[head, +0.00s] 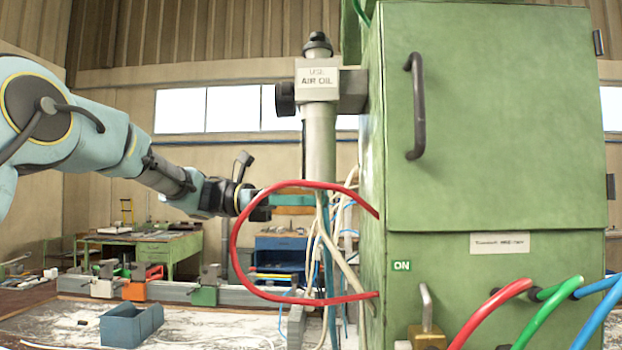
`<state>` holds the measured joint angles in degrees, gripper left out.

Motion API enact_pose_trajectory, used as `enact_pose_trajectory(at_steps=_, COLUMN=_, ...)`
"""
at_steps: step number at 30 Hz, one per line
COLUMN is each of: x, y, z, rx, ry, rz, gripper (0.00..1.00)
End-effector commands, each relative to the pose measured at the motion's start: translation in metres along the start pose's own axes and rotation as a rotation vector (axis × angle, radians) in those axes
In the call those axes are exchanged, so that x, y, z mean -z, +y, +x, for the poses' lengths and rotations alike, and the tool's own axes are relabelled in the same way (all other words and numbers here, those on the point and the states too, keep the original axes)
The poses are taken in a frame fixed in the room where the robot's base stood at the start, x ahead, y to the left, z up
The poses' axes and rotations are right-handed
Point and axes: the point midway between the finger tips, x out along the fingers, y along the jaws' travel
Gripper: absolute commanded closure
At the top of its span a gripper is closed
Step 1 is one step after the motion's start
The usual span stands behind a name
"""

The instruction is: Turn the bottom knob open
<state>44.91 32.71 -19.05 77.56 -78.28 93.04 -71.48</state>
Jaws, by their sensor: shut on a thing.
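The grey upright air-oil unit (320,150) stands left of the green cabinet, with a label reading AIR OIL. A black side knob (285,99) sticks out to its left near the top, and a black cap (318,44) sits on top. My gripper (272,205) reaches in from the left at the unit's lower part, well below the side knob. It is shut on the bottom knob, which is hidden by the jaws. How far the knob is turned does not show.
A red hose (236,245) loops around the front of my gripper to the green cabinet (480,130). Pale and blue cables hang beside the unit. A brass-based lever (427,335) and coloured hoses are at the lower right. A blue bin (130,325) sits lower left.

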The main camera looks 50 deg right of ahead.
Motion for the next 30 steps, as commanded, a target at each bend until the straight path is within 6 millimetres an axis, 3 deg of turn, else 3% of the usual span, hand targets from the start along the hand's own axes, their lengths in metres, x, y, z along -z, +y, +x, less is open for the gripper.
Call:
enact_pose_trajectory(at_steps=15, x=0.0001, y=0.0064, z=0.0012, rx=0.351, ry=-0.001, rz=0.003, gripper=1.00)
enact_pose_trajectory(at_steps=30, x=0.0001, y=0.0068, z=0.0017, rx=0.427, ry=0.001, rz=0.000, gripper=1.00)
